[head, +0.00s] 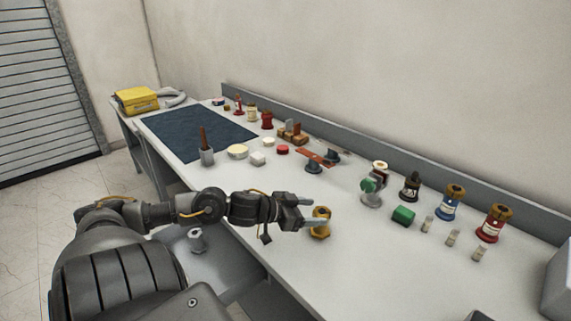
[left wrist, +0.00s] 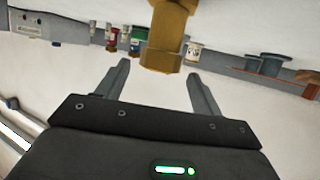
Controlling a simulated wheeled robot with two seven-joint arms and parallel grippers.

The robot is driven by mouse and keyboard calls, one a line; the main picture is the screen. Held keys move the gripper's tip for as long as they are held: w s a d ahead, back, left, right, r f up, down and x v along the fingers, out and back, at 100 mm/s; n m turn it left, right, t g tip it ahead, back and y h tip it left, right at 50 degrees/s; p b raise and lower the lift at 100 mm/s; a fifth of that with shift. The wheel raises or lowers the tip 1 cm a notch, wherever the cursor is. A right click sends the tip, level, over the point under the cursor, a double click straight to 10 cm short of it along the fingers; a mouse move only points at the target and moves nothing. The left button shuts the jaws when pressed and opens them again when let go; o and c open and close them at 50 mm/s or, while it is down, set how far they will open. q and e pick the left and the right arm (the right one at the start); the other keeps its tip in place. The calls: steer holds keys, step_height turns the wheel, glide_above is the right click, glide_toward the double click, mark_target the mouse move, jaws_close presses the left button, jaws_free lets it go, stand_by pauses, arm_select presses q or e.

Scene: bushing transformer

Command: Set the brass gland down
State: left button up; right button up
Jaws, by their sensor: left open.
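The brass gland (head: 320,231) stands upright on the bare near part of the grey-white workbench (head: 345,270). In the left wrist view, the gland's hex end (left wrist: 162,55) shows at the top middle, and the rest is cut off by the frame edge. My left gripper (head: 312,212) is open beside the gland. In the left wrist view, its two fingertips (left wrist: 158,71) are spread to either side of the hex end, with a visible gap on both sides. Whether the gland is between the tips or just beyond them is hard to tell. My right gripper is not in view.
A green block (head: 403,215), a green-topped part (head: 371,191), and blue (head: 450,203) and red (head: 492,223) bushings stand to the right. A dark blue mat (head: 200,135) lies farther back. The bench in front of the gland is clear.

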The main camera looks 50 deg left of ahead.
arm_select(q)
steer(key=p+v, duration=0.2)
steer(key=v, duration=0.8)
steer(key=shift+s, duration=0.15)
stand_by(0.4)
